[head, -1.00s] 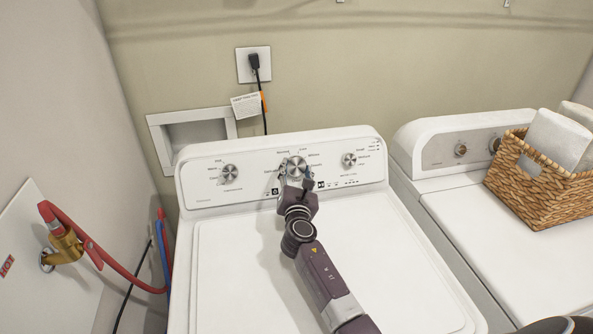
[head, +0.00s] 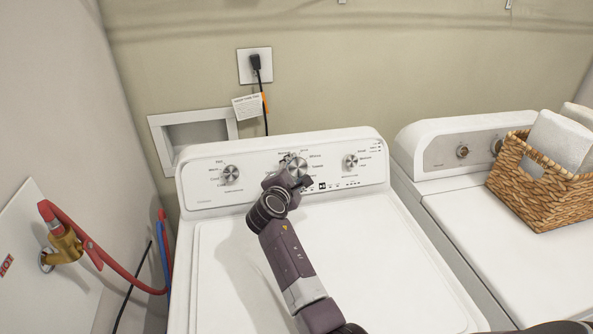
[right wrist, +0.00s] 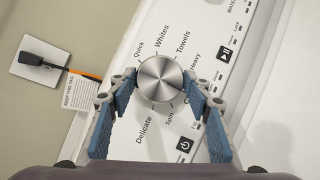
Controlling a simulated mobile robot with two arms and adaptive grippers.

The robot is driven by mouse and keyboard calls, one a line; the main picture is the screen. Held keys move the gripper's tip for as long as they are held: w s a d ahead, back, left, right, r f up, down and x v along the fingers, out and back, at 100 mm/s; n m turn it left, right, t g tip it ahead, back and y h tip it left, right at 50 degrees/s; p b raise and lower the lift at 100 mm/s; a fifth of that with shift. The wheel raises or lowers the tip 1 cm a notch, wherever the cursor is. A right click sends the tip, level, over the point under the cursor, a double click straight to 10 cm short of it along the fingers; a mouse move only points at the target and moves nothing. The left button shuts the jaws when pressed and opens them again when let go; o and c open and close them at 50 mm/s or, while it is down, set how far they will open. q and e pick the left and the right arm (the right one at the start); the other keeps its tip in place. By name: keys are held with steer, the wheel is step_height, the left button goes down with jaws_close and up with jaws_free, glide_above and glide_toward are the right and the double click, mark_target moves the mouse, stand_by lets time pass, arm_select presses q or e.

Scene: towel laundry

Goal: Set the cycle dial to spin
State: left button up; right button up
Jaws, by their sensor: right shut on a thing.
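The cycle dial (head: 297,166) is the round silver middle knob on the washer's white panel. In the right wrist view the dial (right wrist: 161,79) fills the middle, ringed by the labels Quick, Whites, Towels, Heavy, Spin and Delicate. The Spin label (right wrist: 169,118) is below the dial in that view. I cannot tell which label the dial points to. My right gripper (head: 290,172) is shut on the dial; its blue-padded fingers (right wrist: 160,84) sit on opposite sides of the knob. It partly hides the dial in the head view. My left gripper is not in view.
Smaller knobs flank the dial at left (head: 231,174) and right (head: 350,162). The washer lid (head: 370,250) is bare under my arm. A wicker basket (head: 545,190) with towels (head: 560,140) stands on the second machine at right. Red hoses (head: 120,275) run along the left wall.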

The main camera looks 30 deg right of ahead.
mark_target(296, 175)
steer(key=m, duration=0.1)
steer(key=m+g+p, duration=0.1)
steer(key=m, duration=0.1)
steer(key=m+g, duration=0.1)
steer(key=shift+r+y, duration=0.25)
steer(key=shift+y, duration=0.05)
steer(key=shift+w+m+g+y+p, duration=0.1)
steer(key=shift+m+g+y+p, duration=0.45)
steer(key=shift+m, duration=0.85)
steer(key=shift+f, duration=0.1)
steer(key=o, duration=1.2)
steer(key=shift+c, duration=0.2)
step_height(296, 175, up, 10)
